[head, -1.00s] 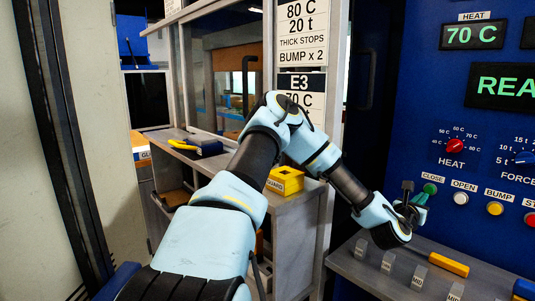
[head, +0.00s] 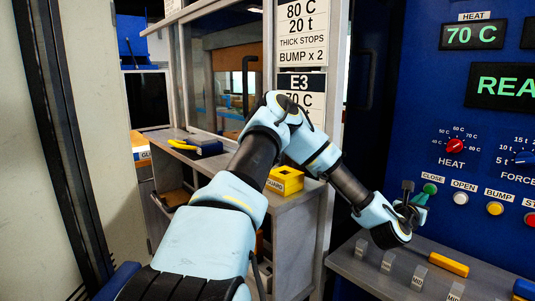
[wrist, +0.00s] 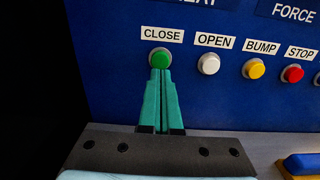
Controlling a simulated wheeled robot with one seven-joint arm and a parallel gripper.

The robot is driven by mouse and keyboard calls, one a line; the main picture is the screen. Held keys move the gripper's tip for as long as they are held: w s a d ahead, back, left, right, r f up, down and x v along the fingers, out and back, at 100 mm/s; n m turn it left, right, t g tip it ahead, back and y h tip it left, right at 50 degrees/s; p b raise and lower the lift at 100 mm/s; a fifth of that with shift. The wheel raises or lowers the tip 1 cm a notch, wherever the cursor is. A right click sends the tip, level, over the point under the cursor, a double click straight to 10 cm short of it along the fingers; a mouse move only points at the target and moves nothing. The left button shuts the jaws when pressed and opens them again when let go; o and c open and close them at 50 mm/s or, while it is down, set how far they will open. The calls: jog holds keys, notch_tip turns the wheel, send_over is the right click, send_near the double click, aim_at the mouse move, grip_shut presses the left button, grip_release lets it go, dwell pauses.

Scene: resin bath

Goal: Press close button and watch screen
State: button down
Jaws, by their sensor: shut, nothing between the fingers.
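The green CLOSE button (head: 430,188) sits on the blue panel under its label, and it also shows in the wrist view (wrist: 160,58). My gripper (head: 420,199) is shut, with its teal fingertips (wrist: 160,72) together and empty. The tips are at the lower edge of the green button; I cannot tell whether they touch it or stop just short. The screen (head: 506,87) on the panel shows green letters "REA", cut off by the picture edge. A smaller HEAT display (head: 473,36) reads 70 C.
White OPEN (head: 461,198) and yellow BUMP (head: 495,208) buttons stand right of CLOSE; a red STOP button (wrist: 292,74) is further right. A red HEAT knob (head: 455,146) is above. Grey labelled blocks and a yellow-handled tool (head: 449,264) lie on the ledge below.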

aim_at(429, 191)
dwell(0.4)
jog(key=shift+b+x, duration=0.75)
jog(key=shift+x, duration=1.55)
jog(key=shift+v, duration=2.3)
dwell(1.9)
